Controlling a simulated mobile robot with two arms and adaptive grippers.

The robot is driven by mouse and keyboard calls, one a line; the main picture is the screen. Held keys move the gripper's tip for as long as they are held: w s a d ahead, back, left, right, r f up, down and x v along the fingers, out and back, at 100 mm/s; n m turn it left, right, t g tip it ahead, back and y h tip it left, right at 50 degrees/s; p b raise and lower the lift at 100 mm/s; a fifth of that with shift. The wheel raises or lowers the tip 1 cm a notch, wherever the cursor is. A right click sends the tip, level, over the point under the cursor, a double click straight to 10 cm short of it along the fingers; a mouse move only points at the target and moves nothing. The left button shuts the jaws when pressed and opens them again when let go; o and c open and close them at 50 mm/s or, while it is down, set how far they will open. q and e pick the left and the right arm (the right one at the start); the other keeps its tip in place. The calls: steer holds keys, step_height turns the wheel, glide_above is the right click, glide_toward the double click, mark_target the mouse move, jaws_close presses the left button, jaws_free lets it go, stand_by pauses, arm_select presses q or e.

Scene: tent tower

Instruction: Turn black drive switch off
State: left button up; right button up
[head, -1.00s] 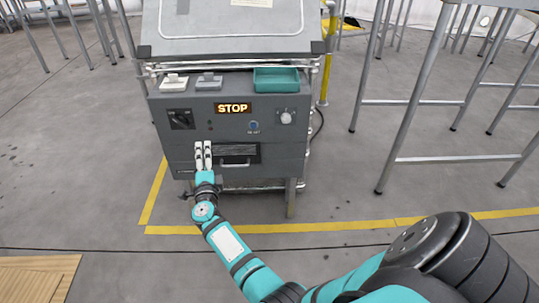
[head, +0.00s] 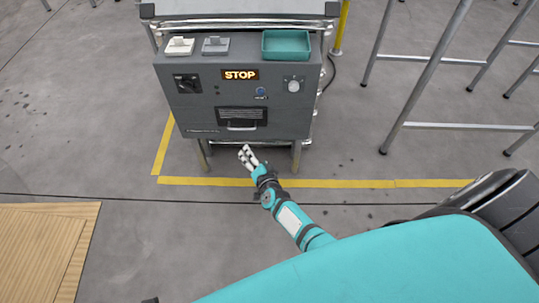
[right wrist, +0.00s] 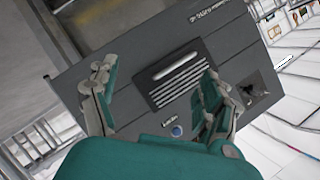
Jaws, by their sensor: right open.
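The black drive switch (head: 187,83) is at the upper left of the grey control box's front panel (head: 205,108). Its knob position is too small to read. In the right wrist view a dark switch (right wrist: 258,95) shows at the right, just beyond one finger. My right gripper (head: 247,154) is open and empty, low in front of the box, below and right of the switch and apart from it. In the right wrist view its fingers (right wrist: 155,100) are spread before the panel. My left gripper is not in view.
A lit STOP sign (head: 240,74), a blue button (head: 261,91) and a dial (head: 293,86) are on the panel. A teal tray (head: 286,45) sits on top. Metal trestle legs (head: 430,85) stand at right. Floor left of the box is clear.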

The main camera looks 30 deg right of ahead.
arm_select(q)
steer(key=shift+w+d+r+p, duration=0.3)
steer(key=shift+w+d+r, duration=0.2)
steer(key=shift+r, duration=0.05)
arm_select(e)
steer(key=shift+s+d+f+n, duration=0.25)
steer(key=shift+s+f, duration=0.1)
steer(key=shift+s, duration=0.15)
steer(key=shift+s+d+f+n, duration=0.25)
steer(key=shift+s+f, duration=0.1)
steer(key=shift+s, duration=0.1)
steer(key=shift+a, duration=0.1)
